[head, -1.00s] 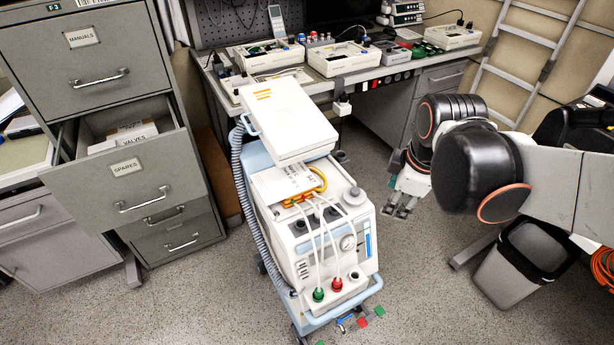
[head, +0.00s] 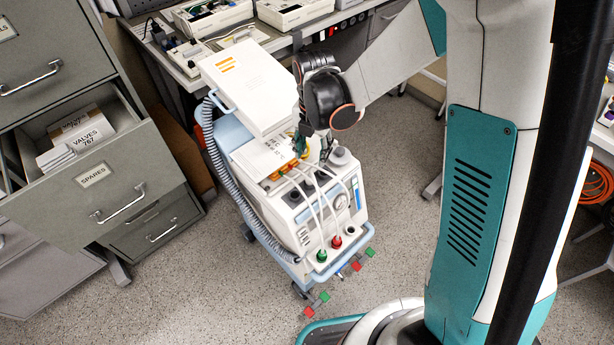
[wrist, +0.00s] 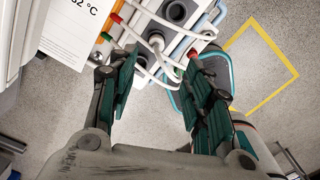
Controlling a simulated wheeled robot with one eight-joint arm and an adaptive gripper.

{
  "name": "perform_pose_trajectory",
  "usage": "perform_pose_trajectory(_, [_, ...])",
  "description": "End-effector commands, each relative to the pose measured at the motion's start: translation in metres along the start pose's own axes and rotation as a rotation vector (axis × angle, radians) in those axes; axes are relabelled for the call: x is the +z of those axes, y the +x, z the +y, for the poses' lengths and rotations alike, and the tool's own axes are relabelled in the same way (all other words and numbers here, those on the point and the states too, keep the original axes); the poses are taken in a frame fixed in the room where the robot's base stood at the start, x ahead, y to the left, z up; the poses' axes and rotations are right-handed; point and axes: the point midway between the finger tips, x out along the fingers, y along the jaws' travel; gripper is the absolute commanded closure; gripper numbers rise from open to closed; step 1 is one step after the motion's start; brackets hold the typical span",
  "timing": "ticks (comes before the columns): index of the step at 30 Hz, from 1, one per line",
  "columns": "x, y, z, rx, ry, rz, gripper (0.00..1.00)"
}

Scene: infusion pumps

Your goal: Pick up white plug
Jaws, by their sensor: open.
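In the wrist view, a white plug-like end (wrist: 157,40) with a white tube sits on the top panel of the white and blue machine (head: 318,224). It lies between and beyond the fingertips of my gripper (wrist: 162,58), and I cannot see any contact. In the head view my gripper (head: 314,148) points down over the machine's top panel, behind the white tubes. Its fingers are apart and nothing shows between them. My arm hides part of the panel there, so the plug is not clear in the head view.
A white box (head: 250,85) rises beside my gripper. An open drawer (head: 95,175) stands at left; a bench with devices lies behind. Floor right of the machine is clear.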

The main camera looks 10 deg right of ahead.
Motion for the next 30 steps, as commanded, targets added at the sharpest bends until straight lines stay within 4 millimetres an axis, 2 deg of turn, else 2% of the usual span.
perform_pose_trajectory(1, [0.0,0.014,0.0,0.0,0.001,0.0,0.54])
perform_pose_trajectory(7, [0.0,0.049,0.001,0.001,0.002,-0.001,0.54])
perform_pose_trajectory(17, [0.0,0.069,0.002,0.001,0.003,-0.001,0.54])
perform_pose_trajectory(25, [0.001,0.106,0.006,0.001,0.003,-0.001,0.54])
perform_pose_trajectory(30, [0.001,0.115,0.006,0.001,0.003,-0.001,0.54])
